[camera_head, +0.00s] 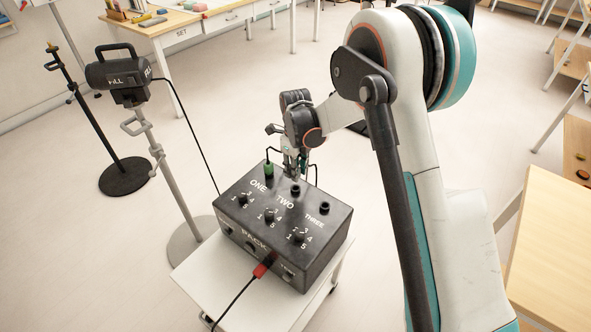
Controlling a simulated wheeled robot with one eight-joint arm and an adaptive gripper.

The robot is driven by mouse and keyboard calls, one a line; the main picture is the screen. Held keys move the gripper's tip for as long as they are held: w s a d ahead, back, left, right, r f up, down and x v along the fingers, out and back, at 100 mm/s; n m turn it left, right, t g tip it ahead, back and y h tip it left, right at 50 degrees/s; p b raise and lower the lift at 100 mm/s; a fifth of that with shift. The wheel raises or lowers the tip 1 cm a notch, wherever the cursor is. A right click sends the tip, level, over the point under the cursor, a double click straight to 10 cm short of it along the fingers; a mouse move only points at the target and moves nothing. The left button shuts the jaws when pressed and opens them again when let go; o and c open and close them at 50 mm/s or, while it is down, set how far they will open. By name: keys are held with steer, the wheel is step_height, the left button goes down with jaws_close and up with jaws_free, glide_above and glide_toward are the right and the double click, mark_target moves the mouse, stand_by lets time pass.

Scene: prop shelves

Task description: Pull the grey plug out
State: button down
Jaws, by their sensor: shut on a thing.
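A black box (281,230) marked ONE, TWO and THREE stands on a small white cart. My gripper (294,174) points down at the box's far edge, behind socket TWO (295,190). It is shut on the grey plug, which is mostly hidden between the fingers. A thin dark cable (316,172) loops beside the gripper. I cannot tell whether the plug is still seated in the box or clear of it. A green plug (269,170) stands upright by ONE, just left of my gripper. Socket THREE (324,208) looks empty.
A red plug (262,268) with a black cable sits in the box's front. The white cart (187,273) has a bare left corner. A lamp (117,75) on a stand and a black-based stand (125,176) are at left. A workbench (221,18) is behind. Open floor lies between.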

steer(key=shift+r+p, duration=0.75)
steer(key=shift+r, duration=1)
steer(key=shift+f, duration=0.1)
